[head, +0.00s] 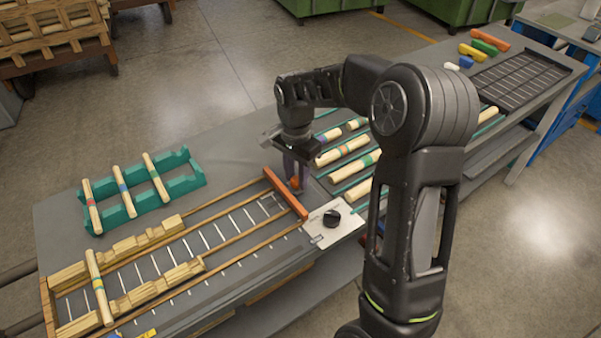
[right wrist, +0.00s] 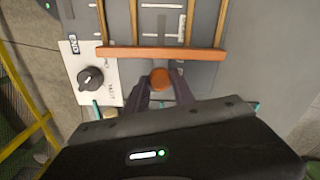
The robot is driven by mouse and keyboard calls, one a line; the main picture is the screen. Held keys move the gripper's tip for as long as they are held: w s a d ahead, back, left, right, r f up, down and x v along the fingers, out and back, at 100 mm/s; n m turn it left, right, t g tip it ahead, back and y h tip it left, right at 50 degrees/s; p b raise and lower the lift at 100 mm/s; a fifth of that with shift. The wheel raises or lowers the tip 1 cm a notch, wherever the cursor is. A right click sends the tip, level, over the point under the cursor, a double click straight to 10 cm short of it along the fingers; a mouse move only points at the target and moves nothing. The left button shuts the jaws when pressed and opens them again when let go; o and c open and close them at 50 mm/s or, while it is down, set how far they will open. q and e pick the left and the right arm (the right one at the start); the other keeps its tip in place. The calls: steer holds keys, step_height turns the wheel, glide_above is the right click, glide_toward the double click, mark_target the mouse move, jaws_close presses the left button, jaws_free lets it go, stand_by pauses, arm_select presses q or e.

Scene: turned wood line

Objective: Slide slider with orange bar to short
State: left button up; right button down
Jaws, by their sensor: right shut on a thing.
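The slider's orange bar (head: 281,189) lies across the right end of the slatted wooden rail frame. In the right wrist view the bar (right wrist: 190,54) runs across the top, with a round orange knob (right wrist: 160,78) just below it. My right gripper (head: 296,181) is shut on this knob, one finger on each side, as the right wrist view (right wrist: 160,86) shows. A pale plate (head: 319,232) with a black dial (head: 332,218) sits beside the bar's near end. Its lettering is mostly too small to read. My left gripper is out of view.
Notched wooden blocks (head: 150,240) stand on the frame, with a banded stick (head: 99,287) across the left ones. A green rack (head: 182,184) holds banded sticks behind. More banded sticks (head: 343,151) lie on the right, partly behind my arm. A dark tray (head: 530,75) stands farther right.

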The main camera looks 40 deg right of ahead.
steer(key=a, duration=0.7)
steer(key=shift+w+a+b, duration=0.1)
steer(key=shift+a+b, duration=0.1)
steer(key=shift+b, duration=0.1)
steer(key=c, duration=1.1)
jaws_free()
steer(key=shift+a, duration=0.1)
steer(key=shift+o, duration=0.2)
steer(key=shift+r, duration=0.6)
step_height(320, 180, up, 7)
steer(key=shift+f+b, duration=0.2)
steer(key=shift+b, duration=0.1)
